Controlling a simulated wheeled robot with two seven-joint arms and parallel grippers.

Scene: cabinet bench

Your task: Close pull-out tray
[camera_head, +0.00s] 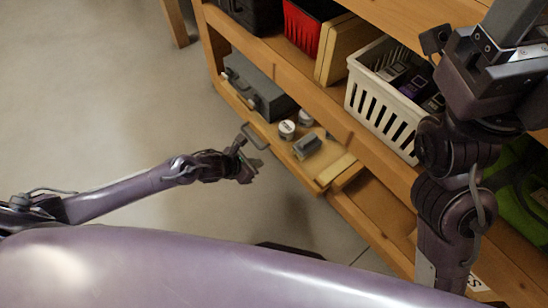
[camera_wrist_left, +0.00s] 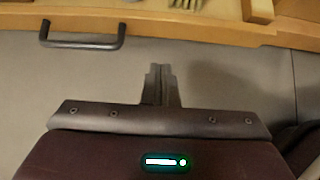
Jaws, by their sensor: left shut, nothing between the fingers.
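The wooden pull-out tray (camera_head: 318,168) sits low in the bench and sticks out past the shelf above it. Its dark bar handle (camera_head: 256,136) is on the front edge. In the left wrist view the tray front (camera_wrist_left: 190,30) crosses the top, with the handle (camera_wrist_left: 84,42) at upper left. My left gripper (camera_head: 246,160) is in front of the tray, close to the handle. Its fingers (camera_wrist_left: 160,72) are shut and empty, pointing toward the tray front, right of the handle and apart from it. My right arm's end is at upper right; its fingertips are not clear.
On the tray are a grey case (camera_head: 258,88), white-topped cans (camera_head: 287,129) and a small grey object (camera_head: 307,146). The shelf above holds a white basket (camera_head: 384,108) and a red bin (camera_head: 303,28). Open floor (camera_head: 110,100) lies to the left.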

